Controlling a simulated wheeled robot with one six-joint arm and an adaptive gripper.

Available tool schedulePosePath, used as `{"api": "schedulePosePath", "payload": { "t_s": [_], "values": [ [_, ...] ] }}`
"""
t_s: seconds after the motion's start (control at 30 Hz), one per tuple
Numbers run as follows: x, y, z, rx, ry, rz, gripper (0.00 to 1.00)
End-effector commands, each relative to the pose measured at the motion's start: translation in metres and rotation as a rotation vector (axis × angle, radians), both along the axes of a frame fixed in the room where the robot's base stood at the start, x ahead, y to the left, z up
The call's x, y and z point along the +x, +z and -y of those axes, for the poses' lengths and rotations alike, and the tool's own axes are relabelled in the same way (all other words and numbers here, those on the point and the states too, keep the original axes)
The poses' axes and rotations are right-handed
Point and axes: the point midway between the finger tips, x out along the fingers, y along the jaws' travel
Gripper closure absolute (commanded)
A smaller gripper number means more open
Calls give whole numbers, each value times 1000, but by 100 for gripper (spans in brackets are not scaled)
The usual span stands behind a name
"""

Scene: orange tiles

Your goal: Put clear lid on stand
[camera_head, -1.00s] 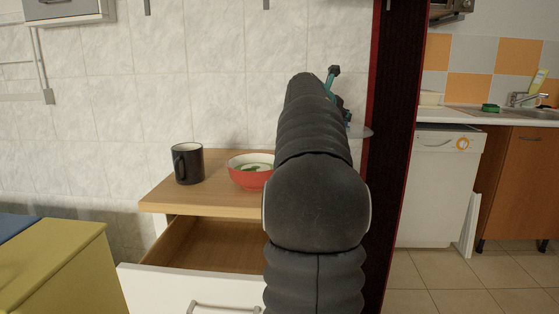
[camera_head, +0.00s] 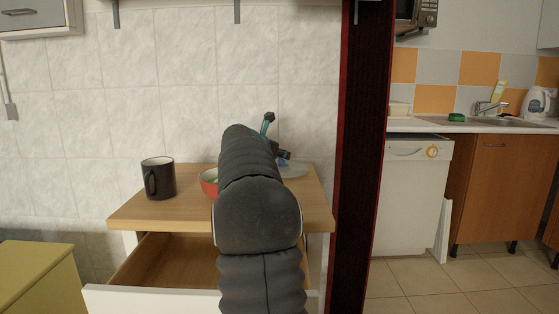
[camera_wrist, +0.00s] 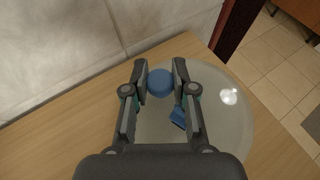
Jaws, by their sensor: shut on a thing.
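The clear lid (camera_wrist: 228,125) is a round transparent disc with a blue knob (camera_wrist: 160,84). My gripper (camera_wrist: 160,71) is shut on the knob, a finger on each side. In the head view, the lid's edge (camera_head: 294,169) shows past my arm, at the right rear of the stand's wooden top (camera_head: 190,208). The lid is level or nearly so, over the top. I cannot tell whether it touches the wood. A smaller blue piece (camera_wrist: 178,118) shows behind the knob, unclear whether a reflection. My arm hides most of the lid in the head view.
A black mug (camera_head: 158,179) stands on the left of the top. The stand's drawer (camera_head: 170,262) is open at the front. A dark red-edged panel (camera_head: 363,150) rises at the right.

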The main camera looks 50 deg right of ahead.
Motion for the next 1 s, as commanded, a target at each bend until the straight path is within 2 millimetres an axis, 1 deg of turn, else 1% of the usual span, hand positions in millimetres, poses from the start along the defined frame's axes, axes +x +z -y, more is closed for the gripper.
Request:
{"api": "schedulePosePath", "payload": {
  "t_s": [0.03,0.07,0.3,0.43,0.47,0.5,0.53,0.57,0.8,0.93,1.0],
  "values": [
    [0,-6,0,1,0,0,100],
    [0,-7,0,0,0,0,100],
    [0,-7,0,-1,0,1,100],
    [0,-11,0,0,0,0,100],
    [0,-10,0,0,0,0,69],
    [0,-10,0,0,0,0,59],
    [0,-10,0,0,0,0,52],
    [0,-10,0,0,0,0,49],
    [0,-10,0,0,0,0,49],
    [0,-5,0,0,1,1,49],
    [-1,-4,-7,-1,1,2,49]
  ]
}}
